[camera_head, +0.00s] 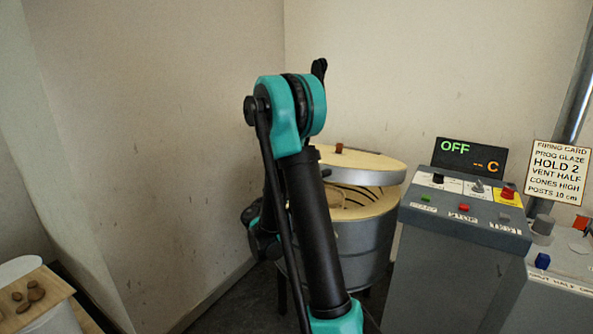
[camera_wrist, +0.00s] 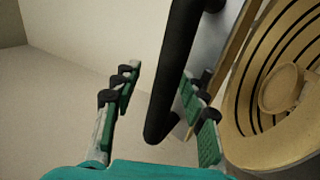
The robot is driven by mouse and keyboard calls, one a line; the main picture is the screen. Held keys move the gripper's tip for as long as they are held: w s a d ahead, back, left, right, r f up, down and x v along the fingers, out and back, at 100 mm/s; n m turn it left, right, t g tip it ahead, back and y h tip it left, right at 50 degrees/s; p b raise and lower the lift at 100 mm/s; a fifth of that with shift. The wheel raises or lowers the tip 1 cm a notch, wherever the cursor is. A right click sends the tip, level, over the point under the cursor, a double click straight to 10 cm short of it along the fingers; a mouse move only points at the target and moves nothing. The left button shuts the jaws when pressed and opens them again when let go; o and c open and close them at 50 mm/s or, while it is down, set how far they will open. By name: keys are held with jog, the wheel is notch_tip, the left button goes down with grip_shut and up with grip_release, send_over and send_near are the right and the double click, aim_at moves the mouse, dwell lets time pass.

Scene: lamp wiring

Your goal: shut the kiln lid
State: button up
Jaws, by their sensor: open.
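The kiln (camera_head: 372,240) is a round grey drum with a cream rim, partly behind my arm in the head view. Its lid (camera_head: 368,169), cream on top with a metal band, is raised and tilted above the open mouth. In the wrist view my gripper (camera_wrist: 158,78) is open, its green-padded fingers on either side of a black bar handle (camera_wrist: 176,75) beside the lid's metal band (camera_wrist: 214,45). I cannot tell whether a finger touches the handle. The kiln's ringed interior (camera_wrist: 272,60) shows at right with a round tan piece (camera_wrist: 281,88) inside. My arm mostly hides the gripper in the head view.
A grey control console (camera_head: 455,215) stands right of the kiln, its display (camera_head: 468,157) reading OFF. A firing card (camera_head: 560,172) is further right. A wooden surface with brown lumps (camera_head: 27,297) is at lower left. Walls close in behind; floor left of the kiln looks clear.

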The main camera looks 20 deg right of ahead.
jog(key=shift+a+r, duration=0.1)
jog(key=shift+r, duration=4.7)
